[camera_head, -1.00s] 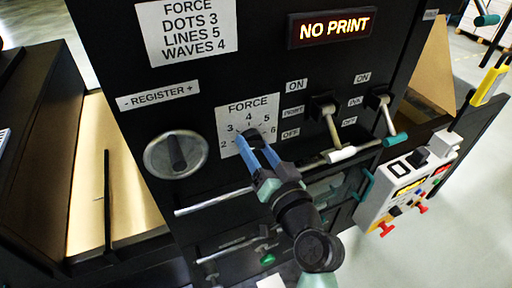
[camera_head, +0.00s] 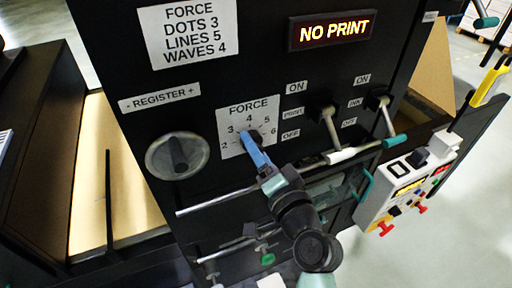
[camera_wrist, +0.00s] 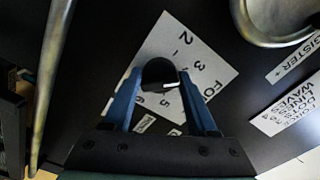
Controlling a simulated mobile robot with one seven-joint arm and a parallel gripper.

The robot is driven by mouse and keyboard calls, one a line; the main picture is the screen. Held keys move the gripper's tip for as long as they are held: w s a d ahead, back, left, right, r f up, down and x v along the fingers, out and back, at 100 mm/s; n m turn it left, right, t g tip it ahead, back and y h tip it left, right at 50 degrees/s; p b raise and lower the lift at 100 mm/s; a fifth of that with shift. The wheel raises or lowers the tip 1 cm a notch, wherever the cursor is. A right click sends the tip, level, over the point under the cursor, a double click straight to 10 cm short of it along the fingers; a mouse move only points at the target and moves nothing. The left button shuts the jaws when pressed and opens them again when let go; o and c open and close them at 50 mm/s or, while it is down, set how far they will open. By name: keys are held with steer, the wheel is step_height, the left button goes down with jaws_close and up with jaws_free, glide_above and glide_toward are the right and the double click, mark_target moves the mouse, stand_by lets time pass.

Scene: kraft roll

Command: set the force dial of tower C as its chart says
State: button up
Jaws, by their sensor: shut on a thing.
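The force dial (camera_wrist: 158,72) is a black knob on a white plate (camera_head: 233,119) headed FORCE, numbered 2 to 6. My gripper (camera_head: 252,141) reaches it from below right. In the wrist view the blue fingers (camera_wrist: 161,92) stand one on each side of the knob, shut on it. A short white mark on the knob's edge faces roughly the 4 side, where a finger hides the numeral; I cannot tell its exact setting. The chart (camera_head: 188,32) above reads DOTS 3, LINES 5, WAVES 4. No tower letter or pattern sample is readable.
A lit display (camera_head: 332,29) reads NO PRINT. The register knob (camera_head: 178,155) is left of the dial. The print lever (camera_head: 332,130) and ink lever (camera_head: 388,118) stand close on the right. A metal bar (camera_head: 216,201) runs below. A control box (camera_head: 408,188) juts out at right.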

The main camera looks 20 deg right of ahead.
steer(key=o, duration=1.3)
steer(key=s+b, duration=0.5)
steer(key=s, duration=0.8)
steer(key=shift+d, duration=0.25)
